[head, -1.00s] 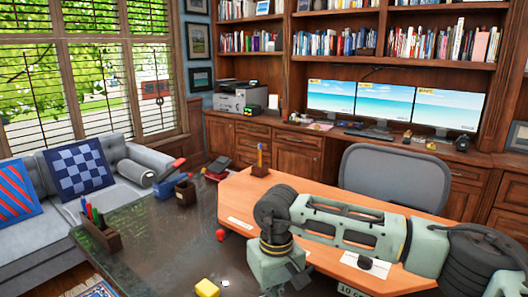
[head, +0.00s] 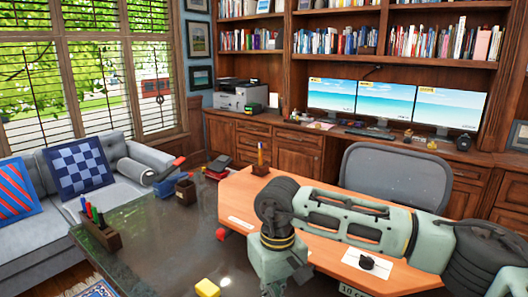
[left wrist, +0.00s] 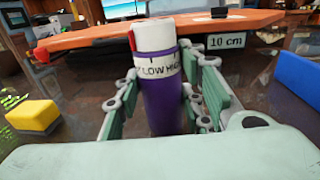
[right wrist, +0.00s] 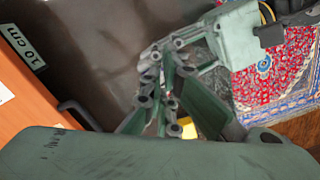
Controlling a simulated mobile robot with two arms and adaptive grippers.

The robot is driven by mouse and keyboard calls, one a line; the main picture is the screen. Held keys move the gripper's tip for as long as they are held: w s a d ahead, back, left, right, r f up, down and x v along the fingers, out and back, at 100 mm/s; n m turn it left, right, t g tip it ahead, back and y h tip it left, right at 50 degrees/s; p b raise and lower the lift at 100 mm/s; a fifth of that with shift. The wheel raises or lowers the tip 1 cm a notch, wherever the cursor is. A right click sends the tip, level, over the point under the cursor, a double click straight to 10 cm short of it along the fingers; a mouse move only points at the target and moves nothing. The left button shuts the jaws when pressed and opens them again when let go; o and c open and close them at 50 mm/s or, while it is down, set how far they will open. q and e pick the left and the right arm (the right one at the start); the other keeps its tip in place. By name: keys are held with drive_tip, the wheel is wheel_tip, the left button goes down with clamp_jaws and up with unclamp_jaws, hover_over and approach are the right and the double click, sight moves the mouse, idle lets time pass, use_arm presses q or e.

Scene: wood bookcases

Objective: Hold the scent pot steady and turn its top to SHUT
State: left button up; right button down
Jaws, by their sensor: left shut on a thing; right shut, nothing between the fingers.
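The scent pot (left wrist: 163,105) is a purple cylinder with a white top (left wrist: 154,36) and a white band reading LOW and HIGH. A red mark (left wrist: 132,41) shows at the top's left side. The pot stands upright in the left wrist view. My left gripper (left wrist: 160,110) is shut on its purple body, one finger on each side. My right gripper (right wrist: 165,103) is shut and empty in the right wrist view, close to the left gripper's linkage. I cannot make out the pot in the right wrist or head view.
A yellow block (left wrist: 33,116) lies on the dark glossy desk (head: 150,240), left of the pot in the left wrist view. A blue block (left wrist: 300,82) is at the right. The orange board (head: 240,200) with a 10 cm label (left wrist: 226,42) lies beyond the pot.

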use_arm(q)
drive_tip(key=shift+a+f, duration=0.1)
drive_tip(key=shift+f, duration=0.2)
use_arm(e)
drive_tip(key=shift+d+r, duration=0.15)
drive_tip(key=shift+r, duration=1.8)
use_arm(q)
drive_tip(key=o, duration=1.3)
drive_tip(key=shift+w+a, duration=0.1)
drive_tip(key=shift+o, duration=0.4)
drive_tip(key=shift+r, duration=0.1)
use_arm(e)
drive_tip(key=shift+w, duration=0.1)
use_arm(q)
drive_tip(key=shift+r, duration=0.1)
